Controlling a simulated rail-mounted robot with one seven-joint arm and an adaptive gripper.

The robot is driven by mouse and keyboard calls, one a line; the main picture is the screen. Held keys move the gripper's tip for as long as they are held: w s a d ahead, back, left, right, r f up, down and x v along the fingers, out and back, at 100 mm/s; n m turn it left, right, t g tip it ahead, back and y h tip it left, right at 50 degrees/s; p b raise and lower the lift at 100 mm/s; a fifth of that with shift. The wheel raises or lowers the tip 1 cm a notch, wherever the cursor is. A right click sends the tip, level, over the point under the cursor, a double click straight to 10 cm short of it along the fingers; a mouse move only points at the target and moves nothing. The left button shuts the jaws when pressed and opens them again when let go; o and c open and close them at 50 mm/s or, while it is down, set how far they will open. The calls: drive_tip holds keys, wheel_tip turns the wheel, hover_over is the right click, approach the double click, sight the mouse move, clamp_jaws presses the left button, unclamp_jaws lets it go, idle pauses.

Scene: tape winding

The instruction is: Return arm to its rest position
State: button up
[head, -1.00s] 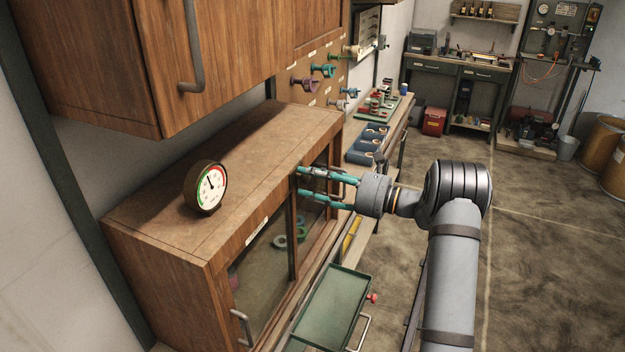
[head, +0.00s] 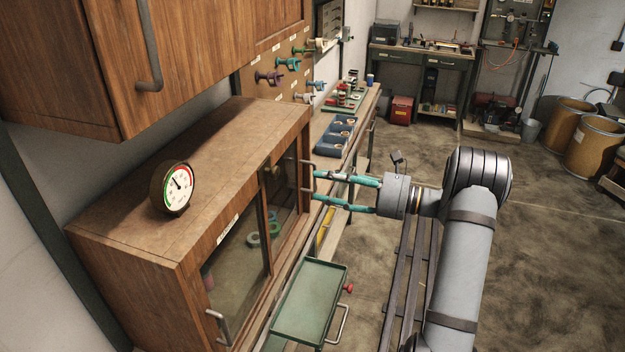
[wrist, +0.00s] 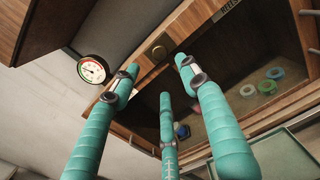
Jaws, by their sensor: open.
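My gripper (head: 318,187) has teal fingers and stands open and empty in the head view. Its fingertips are close to the right-hand door and handle of the wooden cabinet (head: 180,245); I cannot tell whether they touch. In the wrist view my gripper's fingers (wrist: 157,82) are spread apart, with nothing between them. The cabinet front and its dark interior lie beyond them. Rolls of tape, green (wrist: 267,87) and blue (wrist: 248,90), show inside the cabinet.
A round dial gauge (head: 179,187) stands on the cabinet top. A green tray (head: 308,303) with a handle juts out below the cabinet. Blue holders (head: 336,137) and a green rack sit on the bench behind. Open floor (head: 560,260) lies to the right.

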sight(278, 173)
drive_tip(key=shift+s+d, duration=0.1)
drive_tip(key=shift+d, duration=0.05)
drive_tip(key=x, duration=1.2)
idle(0.4)
